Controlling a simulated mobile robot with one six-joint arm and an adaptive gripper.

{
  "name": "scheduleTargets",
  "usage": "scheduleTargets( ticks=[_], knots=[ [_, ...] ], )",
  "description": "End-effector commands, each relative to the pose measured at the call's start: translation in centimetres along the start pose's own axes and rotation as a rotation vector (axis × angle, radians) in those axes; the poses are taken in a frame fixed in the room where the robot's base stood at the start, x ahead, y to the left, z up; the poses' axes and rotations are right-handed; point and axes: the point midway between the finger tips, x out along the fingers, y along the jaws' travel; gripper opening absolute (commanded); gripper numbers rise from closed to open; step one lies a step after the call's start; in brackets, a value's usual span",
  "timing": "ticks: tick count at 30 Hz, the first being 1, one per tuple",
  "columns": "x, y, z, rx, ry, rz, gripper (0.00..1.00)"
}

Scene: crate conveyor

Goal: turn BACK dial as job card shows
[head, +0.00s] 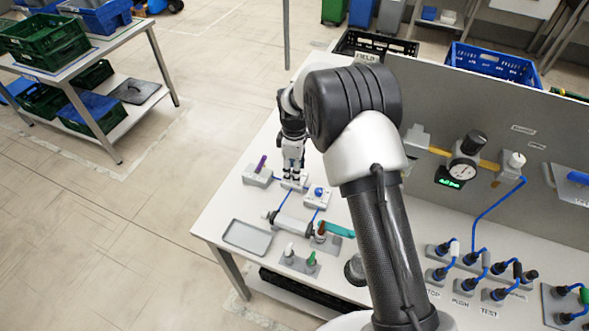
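My gripper (293,172) points down at the left part of the bench, right above or on a small light block (294,185). The picture is too small to tell whether its fingers are open or shut, or touch anything. No label reading BACK is legible, so I cannot tell which part is the BACK dial. A round gauge (463,172) with a black knob (474,142) above it and a green-lit display is mounted at the upright panel, right of my arm. No job card is readable; small panel labels are illegible.
Near my gripper are a purple-lever block (260,169), a blue-button block (318,196), a cylinder (293,223) and a grey tray (247,237). Several blue-hosed fittings (465,284) stand at right. My arm hides the bench middle. Open floor lies left.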

Motion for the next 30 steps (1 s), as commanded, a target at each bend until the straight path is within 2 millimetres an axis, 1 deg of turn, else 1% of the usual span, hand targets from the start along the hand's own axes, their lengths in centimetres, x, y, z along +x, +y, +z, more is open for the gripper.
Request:
scheduleTargets(
  ticks=[9, 12, 15, 18, 21, 30],
  knots=[
    [-6.5, 0.1, -0.1, 0.0, 0.003, 0.006, 0.41],
    [-8.4, 0.1, -0.1, 0.0, 0.003, 0.006, 0.41],
    [-9.9, 0.1, 0.0, 0.0, 0.002, 0.004, 0.41],
    [-10.8, 0.1, 0.0, 0.0, 0.002, 0.004, 0.41],
    [-11.3, 0.0, 0.0, 0.0, 0.001, 0.002, 0.41],
    [-11.3, 0.0, 0.0, 0.0, 0.001, 0.002, 0.41]
  ],
)
